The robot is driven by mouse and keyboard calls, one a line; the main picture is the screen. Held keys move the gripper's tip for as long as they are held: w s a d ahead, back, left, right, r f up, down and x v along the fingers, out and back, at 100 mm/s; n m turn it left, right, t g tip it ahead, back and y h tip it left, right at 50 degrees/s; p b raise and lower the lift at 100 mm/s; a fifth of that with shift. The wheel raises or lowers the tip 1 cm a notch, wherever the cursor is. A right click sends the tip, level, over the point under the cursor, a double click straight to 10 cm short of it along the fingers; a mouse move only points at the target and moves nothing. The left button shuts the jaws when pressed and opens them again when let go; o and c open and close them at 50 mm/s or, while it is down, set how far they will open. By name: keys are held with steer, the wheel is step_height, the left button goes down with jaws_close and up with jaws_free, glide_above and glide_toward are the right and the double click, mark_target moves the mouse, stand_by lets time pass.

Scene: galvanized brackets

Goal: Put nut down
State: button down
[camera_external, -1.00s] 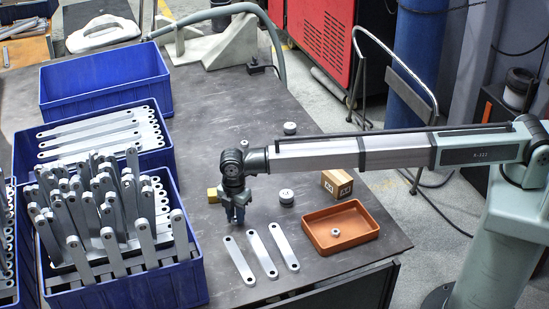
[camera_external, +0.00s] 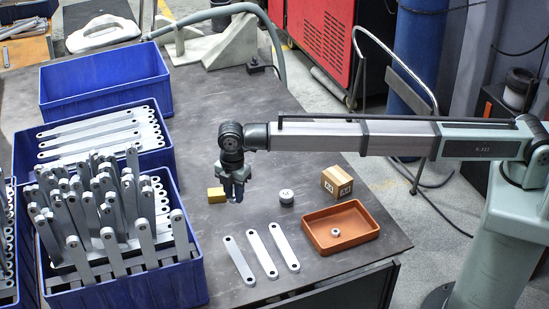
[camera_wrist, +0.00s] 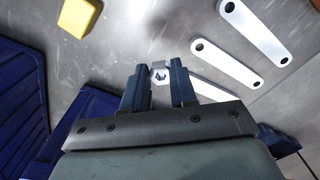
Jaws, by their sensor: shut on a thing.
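A light metal nut (camera_wrist: 160,76) is between my fingertips in the wrist view, its hole showing. My gripper (camera_wrist: 159,85) is shut on it. In the external view my gripper (camera_external: 235,197) points down above the dark table, behind the three flat brackets (camera_external: 261,255) and just right of the yellow block (camera_external: 216,195). The held nut cannot be made out there. A small round piece, like a nut, (camera_external: 335,232) lies in the orange tray (camera_external: 312,241) to the right.
Blue bins (camera_external: 196,279) of metal brackets stand on the left. A grey cylindrical piece (camera_external: 286,197) and a cardboard box (camera_external: 337,184) lie right of my gripper. The table behind the brackets is mostly bare.

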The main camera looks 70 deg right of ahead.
steer(key=s+d+r, duration=0.1)
steer(key=s+d, duration=0.2)
steer(key=s, duration=0.6)
steer(key=s+d, duration=0.2)
steer(key=s, duration=0.8)
steer(key=m, duration=0.6)
glide_above(345, 226)
steer(key=shift+f, duration=5.15)
steer(key=shift+f, duration=0.2)
steer(key=c, duration=0.9)
jaws_free()
steer(key=shift+r, duration=0.15)
step_height(345, 226, up, 12)
